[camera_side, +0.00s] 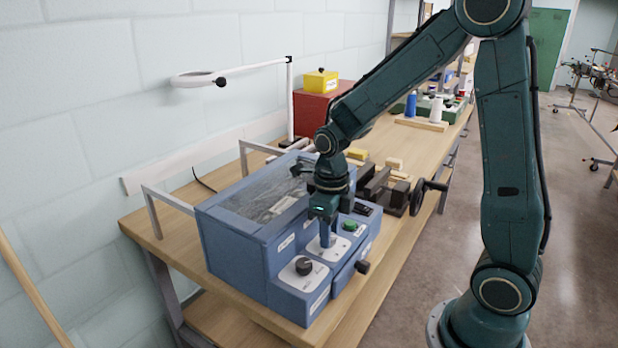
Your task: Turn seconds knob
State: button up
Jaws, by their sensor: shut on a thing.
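A blue machine box (245,235) with a clear-looking top window stands on the wooden bench. Its front step carries a dark round knob (304,265) on a white plate at the near end. A second white plate (329,246) lies under my gripper (325,238), which points straight down at it. My gripper is shut on the seconds knob there; the fingers hide the knob itself. A green button (350,226) sits farther along the step. A black knob (362,267) sticks out from the front face. The labels are too small to read.
A vise with a handwheel (418,197) stands just behind the machine. A magnifier lamp (198,78), a red box (313,112) and thread spools (436,109) are farther back.

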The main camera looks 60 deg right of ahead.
jog(key=shift+m, duration=0.4)
jog(key=o, duration=1)
jog(key=shift+c, duration=0.2)
notch_tip(320, 180, up, 14)
